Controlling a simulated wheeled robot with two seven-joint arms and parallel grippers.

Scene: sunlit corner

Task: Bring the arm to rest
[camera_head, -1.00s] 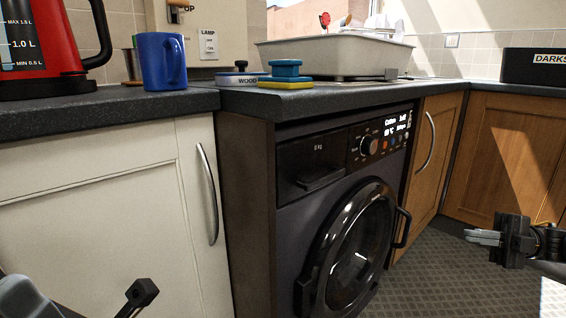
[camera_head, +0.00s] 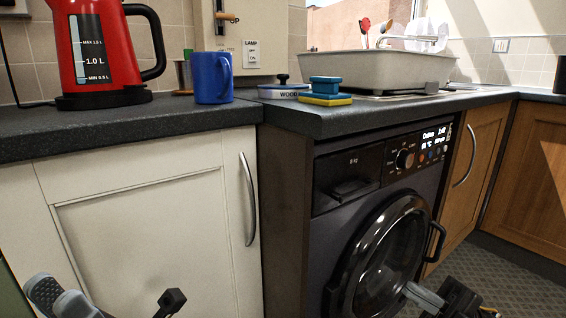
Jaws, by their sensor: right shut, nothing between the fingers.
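My left gripper (camera_head: 58,296) shows only in part at the bottom left edge, in front of the white cupboard door (camera_head: 150,225).
On the dark worktop (camera_head: 130,135) stand a red kettle (camera_head: 108,75), a blue mug (camera_head: 211,78), a round tin (camera_head: 283,91), stacked sponges (camera_head: 325,92) and a grey basin (camera_head: 370,68). Patterned floor (camera_head: 500,275) is free at the right.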

